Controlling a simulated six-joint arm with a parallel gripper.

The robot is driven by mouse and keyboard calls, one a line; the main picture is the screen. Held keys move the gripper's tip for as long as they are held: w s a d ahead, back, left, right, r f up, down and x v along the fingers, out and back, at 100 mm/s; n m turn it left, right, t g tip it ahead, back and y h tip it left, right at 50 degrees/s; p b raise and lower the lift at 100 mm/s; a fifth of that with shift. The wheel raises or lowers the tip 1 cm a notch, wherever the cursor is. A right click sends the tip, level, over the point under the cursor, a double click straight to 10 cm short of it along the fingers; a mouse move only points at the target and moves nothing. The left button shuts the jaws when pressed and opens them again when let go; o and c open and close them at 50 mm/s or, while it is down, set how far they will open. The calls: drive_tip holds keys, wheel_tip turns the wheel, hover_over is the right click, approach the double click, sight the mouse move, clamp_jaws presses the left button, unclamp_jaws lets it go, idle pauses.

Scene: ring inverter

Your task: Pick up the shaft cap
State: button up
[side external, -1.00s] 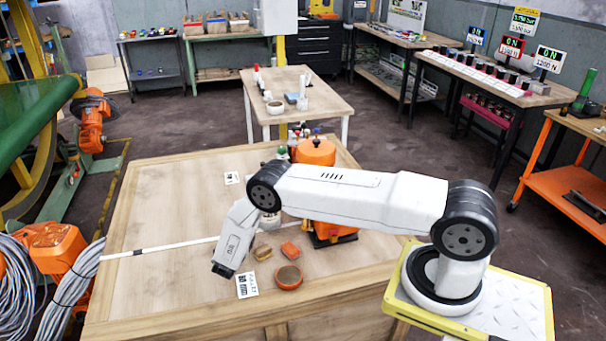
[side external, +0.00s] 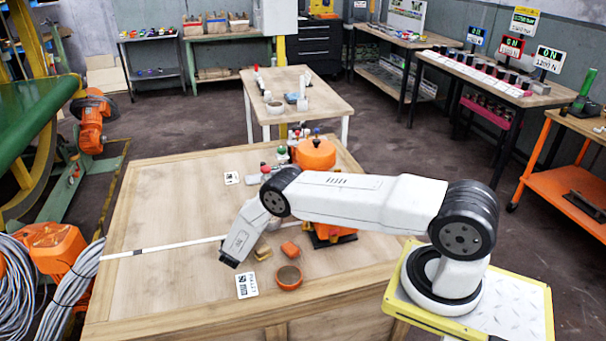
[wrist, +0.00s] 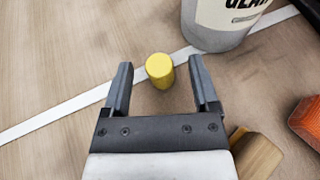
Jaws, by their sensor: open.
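A small yellow cylinder (wrist: 159,70), which looks like the shaft cap, stands on the wooden table beside the white strip in the wrist view. My gripper (wrist: 160,63) is open, with one finger on each side of the cylinder. I cannot tell how high the fingers are above the table. In the side external view my gripper (side external: 231,262) points down low over the table, and the yellow cylinder cannot be made out there.
A white lettered container (wrist: 215,22) stands close behind, to the right. A wooden block (wrist: 258,155) and an orange block (wrist: 307,120) lie to the right. In the side view a round orange dish (side external: 289,277) and a printed card (side external: 247,286) lie nearby. The table's left is clear.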

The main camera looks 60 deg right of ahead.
idle(0.4)
clamp_jaws()
drive_tip(key=shift+r, duration=0.2)
drive_tip(key=shift+r, duration=1.5)
drive_tip(key=s+a+r, duration=0.3)
drive_tip(key=s+r, duration=0.6)
drive_tip(key=s, duration=0.4)
drive_tip(key=shift+s+a+r, duration=0.2)
drive_tip(key=shift+s+r, duration=0.1)
